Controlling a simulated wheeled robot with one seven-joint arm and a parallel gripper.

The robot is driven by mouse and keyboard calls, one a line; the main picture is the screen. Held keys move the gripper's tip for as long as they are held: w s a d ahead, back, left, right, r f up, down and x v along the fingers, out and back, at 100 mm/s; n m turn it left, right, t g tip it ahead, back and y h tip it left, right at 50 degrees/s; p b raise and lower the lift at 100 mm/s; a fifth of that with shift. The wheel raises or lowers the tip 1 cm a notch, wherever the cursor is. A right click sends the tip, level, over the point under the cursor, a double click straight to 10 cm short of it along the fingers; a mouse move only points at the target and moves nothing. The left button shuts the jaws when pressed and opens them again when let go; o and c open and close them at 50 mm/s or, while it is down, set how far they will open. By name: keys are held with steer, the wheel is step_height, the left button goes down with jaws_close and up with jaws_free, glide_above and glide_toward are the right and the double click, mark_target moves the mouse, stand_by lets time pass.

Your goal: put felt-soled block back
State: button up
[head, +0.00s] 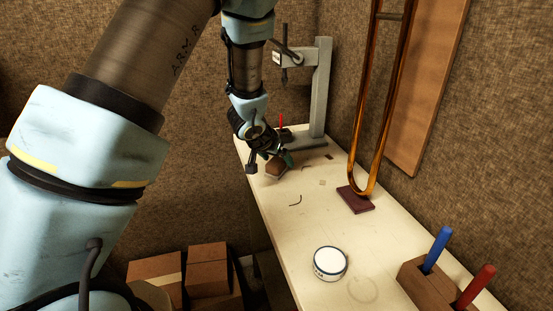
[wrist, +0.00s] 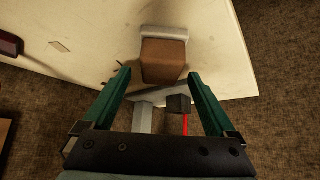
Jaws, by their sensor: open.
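A brown block (head: 276,169) is at the far left part of the cream bench, close to its left edge. In the wrist view the brown block (wrist: 163,60) has a pale grey, felt-like strip (wrist: 165,33) along its far end. My gripper (head: 272,157) is low over the bench at the block. In the wrist view the green fingers of my gripper (wrist: 158,76) are spread apart, with the near part of the block between or just beyond their tips. A gap shows on both sides. I cannot tell whether the block rests on the bench.
A grey press (head: 321,95) stands behind, near a dark block with a red rod (wrist: 180,105). Brass tubing (head: 357,130) rises from a dark red pad (head: 357,199). A white tin (head: 330,263) and a tool holder (head: 424,285) are nearer. The bench middle is mostly clear.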

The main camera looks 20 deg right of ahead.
steer(key=v, duration=1.2)
steer(key=w+a+n+y, duration=0.2)
steer(key=a+n+y, duration=0.3)
steer(key=a, duration=1.5)
steer(key=s+a+n+g, duration=0.3)
steer(key=s+a, duration=0.5)
steer(key=a, duration=0.3)
steer(key=shift+s+f+n+y, duration=0.25)
steer(key=shift+f+n+y, duration=0.15)
steer(key=shift+n, duration=0.2)
